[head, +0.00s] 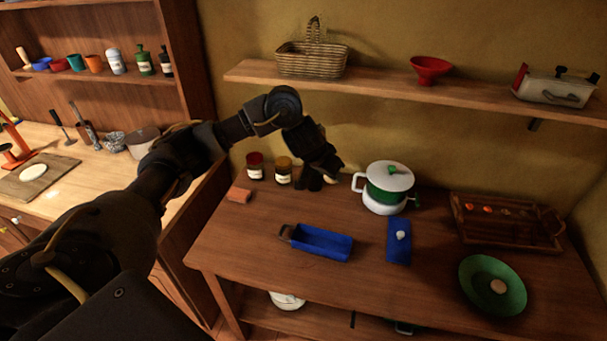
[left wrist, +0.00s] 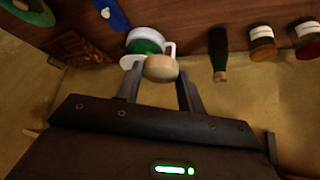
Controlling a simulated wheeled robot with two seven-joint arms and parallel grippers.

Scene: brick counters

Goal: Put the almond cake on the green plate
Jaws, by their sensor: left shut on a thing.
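My left gripper (head: 327,174) is above the back of the brown counter, left of the white and green pot. In the left wrist view, the left gripper (left wrist: 160,82) is shut on a pale, round almond cake (left wrist: 160,68), held between its fingertips. In the head view only a small pale bit shows at the fingertips. The green plate (head: 477,301) lies at the counter's right front, well apart from the gripper. My right gripper is not in view.
A white and green pot (head: 386,186) stands right of the gripper. Two jars (head: 283,171) stand left of it. A blue loaf tin (head: 320,243), a blue lidded thing (head: 398,243) and a wooden tray (head: 507,236) are on the counter. A shelf (head: 390,88) runs above.

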